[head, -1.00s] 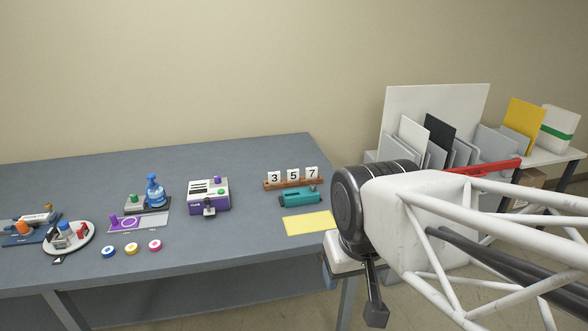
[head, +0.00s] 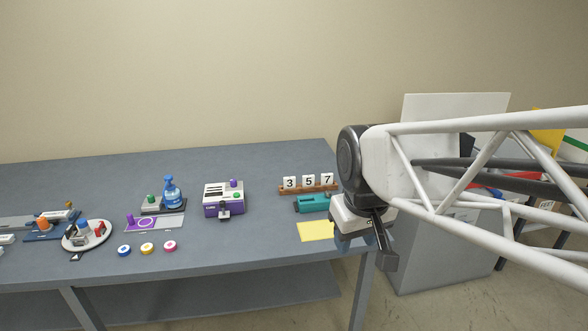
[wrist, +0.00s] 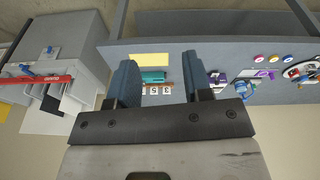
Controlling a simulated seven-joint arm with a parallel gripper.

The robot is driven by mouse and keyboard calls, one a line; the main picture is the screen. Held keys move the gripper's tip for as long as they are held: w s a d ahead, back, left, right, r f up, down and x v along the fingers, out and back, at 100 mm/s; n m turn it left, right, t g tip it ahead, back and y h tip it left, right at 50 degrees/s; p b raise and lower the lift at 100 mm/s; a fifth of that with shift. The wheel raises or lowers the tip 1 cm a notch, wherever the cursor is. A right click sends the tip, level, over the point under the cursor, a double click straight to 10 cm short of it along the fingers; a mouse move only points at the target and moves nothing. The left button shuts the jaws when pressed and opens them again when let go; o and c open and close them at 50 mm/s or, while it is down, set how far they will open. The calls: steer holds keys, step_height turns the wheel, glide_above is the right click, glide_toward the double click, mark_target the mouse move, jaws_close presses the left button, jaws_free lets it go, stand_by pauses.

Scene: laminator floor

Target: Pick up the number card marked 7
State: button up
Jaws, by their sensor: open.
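The number card marked 7 (head: 327,180) is a small white card with a black digit. It stands upright at the right end of a brown wooden rack (head: 309,190), beside card 5 (head: 309,181) and card 3 (head: 290,183). In the wrist view the cards appear upside down, with card 7 (wrist: 145,91) close to the left finger in the picture. My gripper (wrist: 158,62) is open, with nothing between its blue fingers. It hangs near the table's right end, apart from the card. In the head view my wrist largely hides the fingers.
A teal device (head: 312,204) sits just in front of the rack, and a yellow sheet (head: 316,231) lies nearer the front edge. A purple-and-white machine (head: 223,198) stands left of the rack. A grey cabinet (head: 430,245) stands right of the table (head: 262,240).

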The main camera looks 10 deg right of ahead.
steer(key=w+d+r+n, duration=0.1)
steer(key=w+r+n, duration=0.1)
steer(key=w, duration=0.7)
steer(key=w+d+r+n, duration=0.1)
steer(key=w+n, duration=0.1)
steer(key=w, duration=0.7)
steer(key=n+g, duration=0.2)
steer(key=n, duration=1)
glide_above(327, 180)
steer(key=f, duration=2.2)
steer(key=shift+w+a+f, duration=0.2)
steer(key=shift+f, duration=0.05)
steer(key=shift+w+d+f, duration=0.15)
steer(key=shift+w+f, duration=0.1)
steer(key=shift+f, duration=0.05)
steer(key=shift+f, duration=1.3)
